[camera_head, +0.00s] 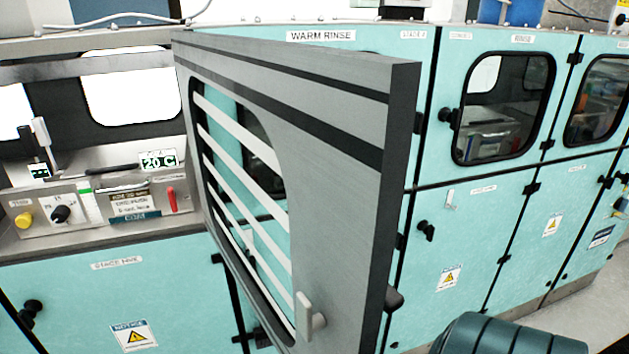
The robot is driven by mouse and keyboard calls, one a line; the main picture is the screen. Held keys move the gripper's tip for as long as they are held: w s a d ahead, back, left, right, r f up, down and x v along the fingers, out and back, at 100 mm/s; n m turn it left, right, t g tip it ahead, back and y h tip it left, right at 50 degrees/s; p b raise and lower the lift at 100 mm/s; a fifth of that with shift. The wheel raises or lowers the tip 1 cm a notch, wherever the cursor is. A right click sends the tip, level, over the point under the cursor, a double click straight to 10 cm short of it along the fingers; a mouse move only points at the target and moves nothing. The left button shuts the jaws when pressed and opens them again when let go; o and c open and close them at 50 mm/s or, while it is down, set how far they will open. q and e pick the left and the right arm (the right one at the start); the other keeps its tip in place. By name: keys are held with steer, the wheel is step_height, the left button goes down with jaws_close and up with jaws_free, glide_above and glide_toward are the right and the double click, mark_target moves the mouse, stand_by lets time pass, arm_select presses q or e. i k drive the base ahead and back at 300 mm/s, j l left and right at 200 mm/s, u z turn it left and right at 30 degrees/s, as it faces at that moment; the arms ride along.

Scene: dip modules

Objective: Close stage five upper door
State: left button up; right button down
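The grey upper door (345,190) stands swung open toward me, its near vertical edge at the middle of the head view. It has a large rounded window opening crossed by white slats (245,150). A small pale handle (308,316) is on the face I see, low near the free edge. A dark knob (396,299) sticks out beyond that edge. The stage five lower panel (75,310) is teal and labelled; the door's far edge meets the cabinet to its right.
Left of the door is a control panel (90,205) with knobs and a 20 C display (158,160). Teal cabinets with shut windowed doors (503,105) run to the right.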

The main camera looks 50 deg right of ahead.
mark_target(339, 124)
steer(key=k+l, duration=0.1)
steer(key=l, duration=0.35)
steer(key=k+l, duration=0.1)
steer(key=l, duration=0.35)
steer(key=k+l, duration=0.1)
steer(key=l, duration=0.35)
steer(key=u, duration=0.35)
